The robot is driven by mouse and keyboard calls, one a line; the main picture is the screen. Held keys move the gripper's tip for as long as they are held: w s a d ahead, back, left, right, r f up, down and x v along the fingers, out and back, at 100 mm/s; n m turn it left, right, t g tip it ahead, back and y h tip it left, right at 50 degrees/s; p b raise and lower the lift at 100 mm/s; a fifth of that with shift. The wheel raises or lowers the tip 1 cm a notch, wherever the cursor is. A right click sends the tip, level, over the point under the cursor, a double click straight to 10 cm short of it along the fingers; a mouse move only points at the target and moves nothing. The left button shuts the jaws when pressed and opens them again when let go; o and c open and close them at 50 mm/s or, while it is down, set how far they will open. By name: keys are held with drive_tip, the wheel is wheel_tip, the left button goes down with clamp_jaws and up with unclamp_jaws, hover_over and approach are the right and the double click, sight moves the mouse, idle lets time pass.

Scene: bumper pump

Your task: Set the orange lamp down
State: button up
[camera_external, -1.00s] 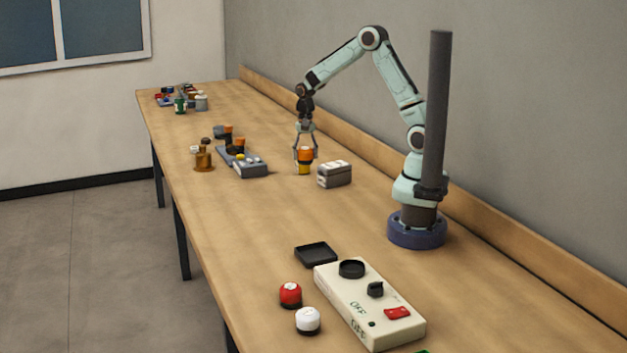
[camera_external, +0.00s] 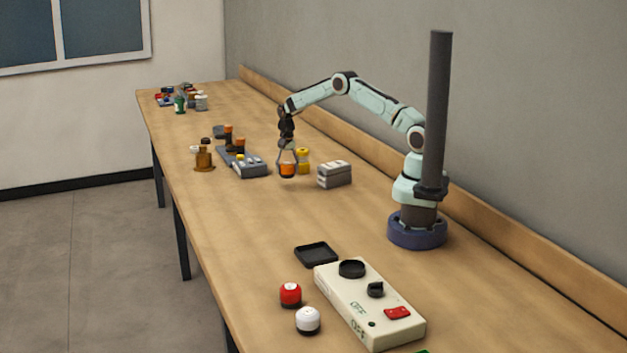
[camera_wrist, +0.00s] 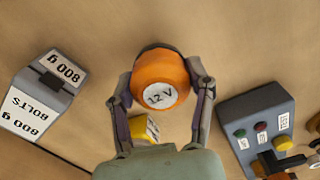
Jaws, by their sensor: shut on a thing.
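The orange lamp (camera_external: 287,170), with a dark base, is between the fingers of my gripper (camera_external: 287,166), low over the wooden table. In the wrist view, the lamp (camera_wrist: 168,68) shows its round top with a "12 V" label. My gripper (camera_wrist: 160,88) is shut on it, one finger on each side. I cannot tell whether its base touches the table. A yellow piece (camera_external: 303,154) stands just right of and behind the lamp; it shows in the wrist view (camera_wrist: 139,127), partly hidden by my gripper.
A grey box (camera_external: 335,180) labelled "BOLTS" in the wrist view (camera_wrist: 38,105) stands to the right. A grey button panel (camera_external: 250,170) is to the left, and also in the wrist view (camera_wrist: 243,106). Bare table (camera_external: 270,210) lies in front of the lamp.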

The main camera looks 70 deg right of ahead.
sight(286, 177)
drive_tip(key=shift+w+f, duration=0.15)
drive_tip(key=shift+f, duration=0.15)
drive_tip(key=shift+w+d+f, duration=0.1)
drive_tip(key=shift+f, duration=1.4)
drive_tip(key=shift+f, duration=0.15)
drive_tip(key=o, duration=1.2)
